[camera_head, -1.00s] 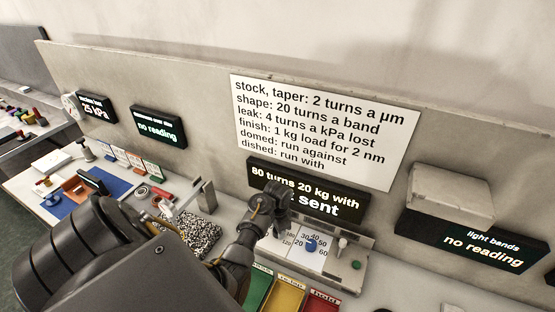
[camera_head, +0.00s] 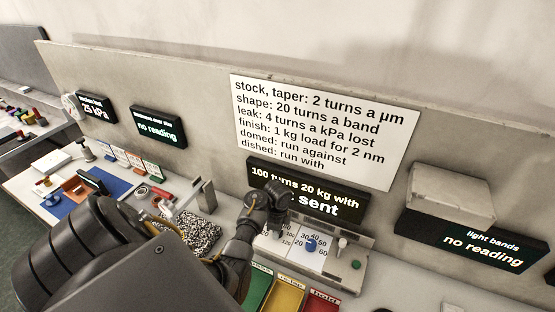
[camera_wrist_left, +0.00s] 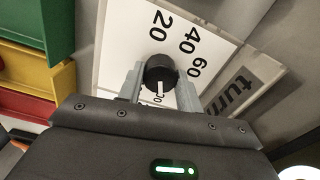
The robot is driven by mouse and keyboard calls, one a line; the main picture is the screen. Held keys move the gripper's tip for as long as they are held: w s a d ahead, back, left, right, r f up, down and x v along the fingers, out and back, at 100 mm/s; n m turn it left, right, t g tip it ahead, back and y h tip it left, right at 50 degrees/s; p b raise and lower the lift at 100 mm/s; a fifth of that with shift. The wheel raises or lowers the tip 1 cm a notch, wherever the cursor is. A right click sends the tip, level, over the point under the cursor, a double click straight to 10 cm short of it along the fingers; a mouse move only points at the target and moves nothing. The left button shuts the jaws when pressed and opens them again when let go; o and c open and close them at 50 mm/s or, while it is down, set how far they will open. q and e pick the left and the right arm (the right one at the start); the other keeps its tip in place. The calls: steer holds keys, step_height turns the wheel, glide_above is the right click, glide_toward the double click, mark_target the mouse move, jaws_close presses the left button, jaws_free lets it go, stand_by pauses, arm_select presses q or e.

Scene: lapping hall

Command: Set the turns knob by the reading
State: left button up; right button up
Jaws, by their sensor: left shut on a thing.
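My left gripper (camera_head: 268,222) reaches down over the left dial of the control panel, hiding its knob in the head view. In the left wrist view, its fingers (camera_wrist_left: 160,88) are shut on the black turns knob (camera_wrist_left: 160,70). The knob's white pointer line points down in that picture, at a partly hidden number. The white dial plate (camera_wrist_left: 205,40) shows 20, 40 and 60, with a partly visible "turn" label. The display (camera_head: 305,187) reads "100 turns 20 kg with" above a partly covered "sent". The pressure display (camera_head: 96,107) reads 25 kPa. My right gripper is not in view.
The rule card (camera_head: 322,132) on the wall says "leak: 4 turns a kPa lost". Green, yellow (camera_head: 284,297) and red bins stand in front. The light bands display (camera_head: 475,240) reads "no reading".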

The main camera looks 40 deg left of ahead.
arm_select(q)
steer(key=shift+s+f+m, duration=0.1)
steer(key=shift+m, duration=0.2)
steer(key=o, duration=1)
